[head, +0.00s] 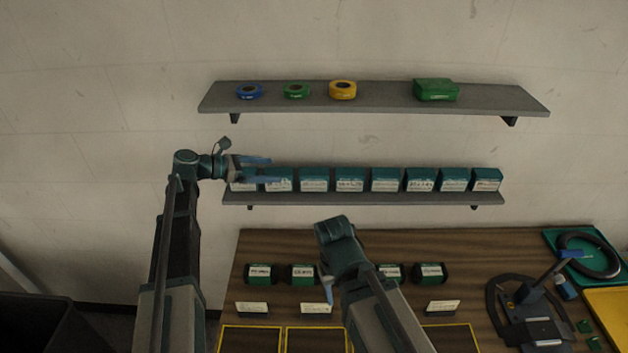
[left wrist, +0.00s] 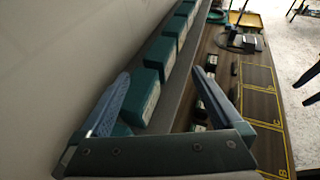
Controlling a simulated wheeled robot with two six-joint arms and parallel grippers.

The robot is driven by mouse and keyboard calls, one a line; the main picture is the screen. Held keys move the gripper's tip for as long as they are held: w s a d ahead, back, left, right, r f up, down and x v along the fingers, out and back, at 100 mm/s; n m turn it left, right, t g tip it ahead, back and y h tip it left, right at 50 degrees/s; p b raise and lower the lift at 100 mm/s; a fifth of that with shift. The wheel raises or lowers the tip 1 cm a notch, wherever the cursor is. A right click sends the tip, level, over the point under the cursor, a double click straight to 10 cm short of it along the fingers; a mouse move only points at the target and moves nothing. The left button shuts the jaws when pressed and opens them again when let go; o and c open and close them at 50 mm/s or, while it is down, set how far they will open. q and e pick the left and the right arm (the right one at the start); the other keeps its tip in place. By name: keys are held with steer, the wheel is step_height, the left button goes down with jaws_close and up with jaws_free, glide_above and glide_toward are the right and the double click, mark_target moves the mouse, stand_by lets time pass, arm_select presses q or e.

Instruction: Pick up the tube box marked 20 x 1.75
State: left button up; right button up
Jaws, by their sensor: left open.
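A row of several teal tube boxes (head: 386,179) with white labels stands on the lower wall shelf (head: 365,199). The print is too small and blurred for me to tell which box is marked 20 x 1.75. My left gripper (head: 274,170) is open at the left end of this row and partly covers the leftmost boxes. In the left wrist view, my left gripper's blue fingers (left wrist: 177,68) are spread wide, with teal boxes (left wrist: 140,97) showing between and beyond them; nothing is gripped. My right gripper (head: 328,288) hangs low over the table; its jaws are not clear.
The upper shelf (head: 375,97) holds blue, green and yellow rolls and a green case (head: 436,90). The wooden table (head: 460,250) below carries several dark green boxes, white cards, yellow outlines, a stand (head: 530,310) and a green tray with a black ring (head: 588,255).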

arm_select(q)
steer(key=b, duration=0.3)
glide_toward(312, 172)
steer(key=x, duration=0.3)
steer(key=shift+w+d+f, duration=0.2)
steer(key=shift+d, duration=0.05)
steer(key=b+x, duration=0.1)
steer(key=x, duration=0.4)
steer(key=shift+w+d+f+b, duration=0.1)
steer(key=shift+d+b, duration=0.2)
steer(key=shift+b, duration=0.1)
steer(key=shift+c, duration=1)
jaws_close()
